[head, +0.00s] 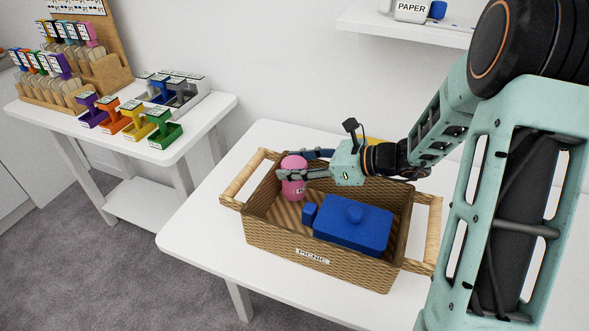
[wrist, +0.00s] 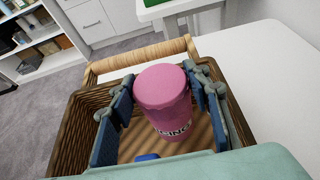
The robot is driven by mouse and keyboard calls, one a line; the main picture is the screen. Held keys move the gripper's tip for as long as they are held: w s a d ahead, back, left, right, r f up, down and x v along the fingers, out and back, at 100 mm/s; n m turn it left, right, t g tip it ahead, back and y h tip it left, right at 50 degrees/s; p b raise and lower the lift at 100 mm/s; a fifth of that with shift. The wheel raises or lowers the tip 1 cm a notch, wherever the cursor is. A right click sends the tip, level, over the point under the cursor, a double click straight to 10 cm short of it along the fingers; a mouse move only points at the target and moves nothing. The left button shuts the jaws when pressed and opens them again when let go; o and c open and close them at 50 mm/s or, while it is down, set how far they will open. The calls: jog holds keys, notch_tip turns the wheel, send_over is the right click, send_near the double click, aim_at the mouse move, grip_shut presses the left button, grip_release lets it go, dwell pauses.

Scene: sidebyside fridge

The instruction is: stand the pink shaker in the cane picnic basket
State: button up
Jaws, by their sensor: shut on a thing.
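The pink shaker (head: 293,177) is upright inside the left part of the cane picnic basket (head: 330,263), which has a PICNIC label and wooden handles. My gripper (head: 303,164) reaches in from the right and is shut on the shaker's sides. In the wrist view the shaker (wrist: 163,99) sits between the two blue-padded fingers, its domed lid towards the camera. The basket's slatted floor shows below it in the wrist view. I cannot tell whether the shaker's base touches that floor.
A blue lidded box (head: 352,228) fills much of the basket's right side, with a small blue block (head: 309,214) at its left. The basket stands on a white table (head: 190,228). A side table (head: 210,107) with coloured holders is at the left; a wall shelf (head: 410,30) is above.

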jog(key=shift+f, duration=0.5)
jog(key=shift+f+b, duration=0.45)
jog(key=shift+f, duration=0.15)
jog(key=o, duration=1.6)
